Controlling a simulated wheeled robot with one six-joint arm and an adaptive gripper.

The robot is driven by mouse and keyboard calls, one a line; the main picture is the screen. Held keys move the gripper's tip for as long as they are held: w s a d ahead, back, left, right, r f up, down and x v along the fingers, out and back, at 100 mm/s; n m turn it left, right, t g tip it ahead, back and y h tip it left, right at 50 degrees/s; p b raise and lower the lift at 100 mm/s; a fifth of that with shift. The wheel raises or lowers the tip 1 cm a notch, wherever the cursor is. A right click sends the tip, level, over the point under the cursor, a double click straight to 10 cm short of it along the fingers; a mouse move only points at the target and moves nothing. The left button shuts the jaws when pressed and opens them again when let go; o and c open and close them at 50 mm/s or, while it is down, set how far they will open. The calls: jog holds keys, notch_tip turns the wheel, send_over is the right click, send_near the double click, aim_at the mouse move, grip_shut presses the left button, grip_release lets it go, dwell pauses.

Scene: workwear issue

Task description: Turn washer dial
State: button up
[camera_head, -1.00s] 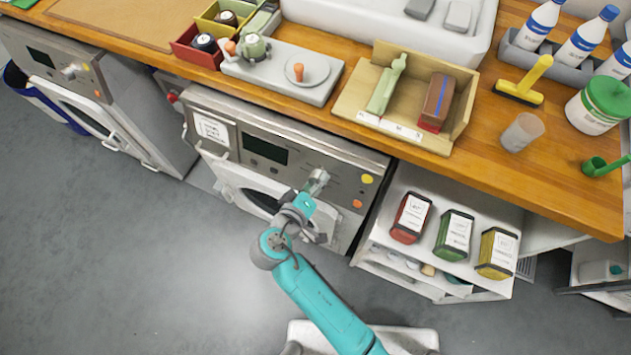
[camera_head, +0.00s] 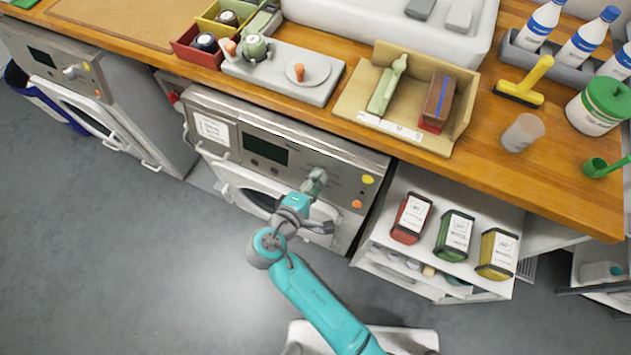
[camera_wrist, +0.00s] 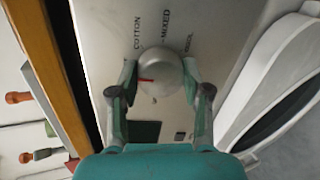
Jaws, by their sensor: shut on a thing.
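The washer dial (camera_wrist: 160,70) is a round silver-grey knob with a red pointer mark. In the wrist view it sits between the two fingers of my gripper (camera_wrist: 160,78), which touch it on both sides. The labels COTTON, MIXED and a third, partly covered one, read WOOL, stand around it on the panel. The red mark points left in that view, toward none of these labels. In the head view my gripper (camera_head: 314,182) is at the control panel of the middle washer (camera_head: 225,165) and mostly hides the dial.
A yellow button (camera_head: 367,179) and an orange button (camera_head: 357,204) sit right of the dial. The wooden counter (camera_head: 345,125) overhangs just behind the panel. A second washer (camera_head: 40,55) stands at the left. A shelf (camera_head: 390,255) with several tins stands at the right.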

dwell(0.3)
jog(key=o, duration=1.2)
jog(key=shift+v, duration=3.75)
